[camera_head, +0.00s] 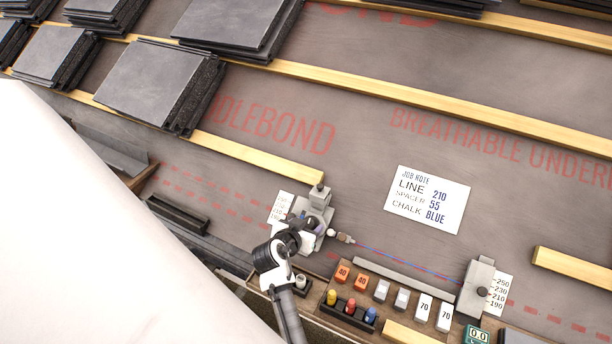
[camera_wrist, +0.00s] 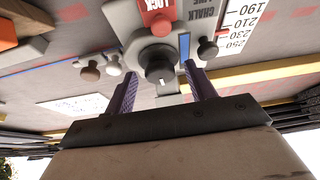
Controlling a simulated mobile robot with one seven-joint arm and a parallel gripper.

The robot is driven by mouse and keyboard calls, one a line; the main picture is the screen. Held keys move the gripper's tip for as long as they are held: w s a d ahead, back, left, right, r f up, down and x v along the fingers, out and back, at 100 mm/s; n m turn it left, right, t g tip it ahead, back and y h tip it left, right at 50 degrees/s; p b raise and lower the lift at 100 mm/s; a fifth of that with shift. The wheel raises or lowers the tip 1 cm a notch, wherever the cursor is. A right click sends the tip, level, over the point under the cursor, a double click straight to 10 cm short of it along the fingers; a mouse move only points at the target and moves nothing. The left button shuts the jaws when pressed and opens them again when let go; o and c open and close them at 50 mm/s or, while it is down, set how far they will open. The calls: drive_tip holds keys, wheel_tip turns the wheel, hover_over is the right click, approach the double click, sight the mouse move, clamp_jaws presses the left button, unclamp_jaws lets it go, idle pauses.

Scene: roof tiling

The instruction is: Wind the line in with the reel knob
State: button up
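The grey reel housing (camera_head: 318,207) stands on the roof below the end of a batten. My gripper (camera_wrist: 160,74) is at the housing, partly covering it in the head view. In the wrist view its two purple fingers are apart, one on each side of a dark round knob (camera_wrist: 160,66), with a gap visible on both sides. A red LOCK button (camera_wrist: 157,16) sits on the housing beyond the knob. A blue and red line (camera_head: 405,259) runs from a metal end piece (camera_head: 345,238) beside the reel toward the grey post (camera_head: 476,289) on the right.
A job note (camera_head: 428,199) reads line 210, spacer 55, chalk blue. A wooden tray (camera_head: 318,300) below holds coloured chalk bottles, orange and white blocks. Slate stacks (camera_head: 160,82) lie upper left. A second dark knob (camera_wrist: 207,48) and pale round knobs (camera_wrist: 88,73) are near my fingers.

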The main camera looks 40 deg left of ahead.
drive_tip(key=v, duration=1.4)
drive_tip(key=shift+b, duration=0.35)
drive_tip(key=shift+w, duration=0.1)
